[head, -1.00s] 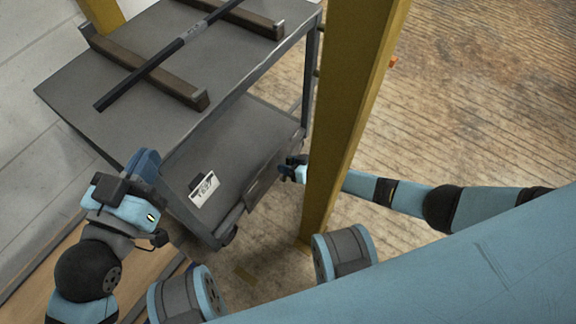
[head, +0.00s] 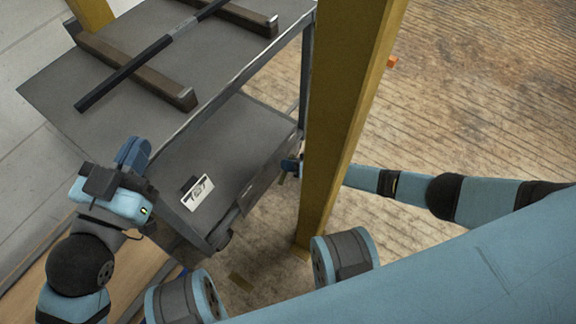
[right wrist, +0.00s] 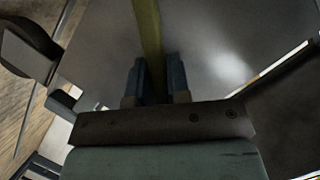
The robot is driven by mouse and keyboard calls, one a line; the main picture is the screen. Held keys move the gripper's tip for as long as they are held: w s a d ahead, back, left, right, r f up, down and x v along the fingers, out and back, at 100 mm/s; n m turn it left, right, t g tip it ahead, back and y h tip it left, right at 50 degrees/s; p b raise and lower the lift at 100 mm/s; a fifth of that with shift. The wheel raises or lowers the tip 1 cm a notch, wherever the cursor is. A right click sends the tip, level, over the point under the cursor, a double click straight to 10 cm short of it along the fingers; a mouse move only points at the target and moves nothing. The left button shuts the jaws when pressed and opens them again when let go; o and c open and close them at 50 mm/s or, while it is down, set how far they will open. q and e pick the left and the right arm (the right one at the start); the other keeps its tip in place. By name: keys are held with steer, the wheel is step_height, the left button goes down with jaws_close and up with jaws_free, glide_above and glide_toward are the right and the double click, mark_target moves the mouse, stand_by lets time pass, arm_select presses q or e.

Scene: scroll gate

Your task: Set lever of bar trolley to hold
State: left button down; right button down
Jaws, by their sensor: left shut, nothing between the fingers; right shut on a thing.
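The bar trolley (head: 100,70) is a grey two-deck cart at the upper left in the head view. My left gripper (head: 133,151) is shut and empty in front of the trolley's near left side. My right gripper (head: 291,166) is at the trolley's right end, just left of the yellow post, and partly hard to make out. In the right wrist view its two blue fingers (right wrist: 154,80) are shut on a narrow olive-yellow piece (right wrist: 148,30), which appears to be the lever. The lever's setting cannot be read.
A yellow post (head: 340,120) stands between the trolley and my right forearm. A black bar (head: 140,65) lies across two wooden bearers on the top deck. A white label (head: 198,193) shows on the lower deck. Open wooden floor lies at right.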

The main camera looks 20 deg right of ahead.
arm_select(q)
steer(key=shift+w+a+r+m, duration=0.2)
steer(key=shift+w+a+m, duration=0.05)
steer(key=shift+m, duration=0.15)
arm_select(e)
steer(key=shift+w+d+f, duration=0.1)
steer(key=shift+d+f, duration=0.05)
steer(key=shift+f, duration=0.1)
arm_select(q)
steer(key=shift+a+r+h, duration=0.1)
steer(key=shift+r+h, duration=0.2)
steer(key=shift+r, duration=0.1)
arm_select(e)
steer(key=shift+r+m, duration=0.1)
steer(key=shift+m, duration=0.2)
arm_select(q)
steer(key=shift+s, duration=0.1)
steer(key=shift+f, duration=0.1)
arm_select(e)
steer(key=c, duration=1.1)
jaws_free()
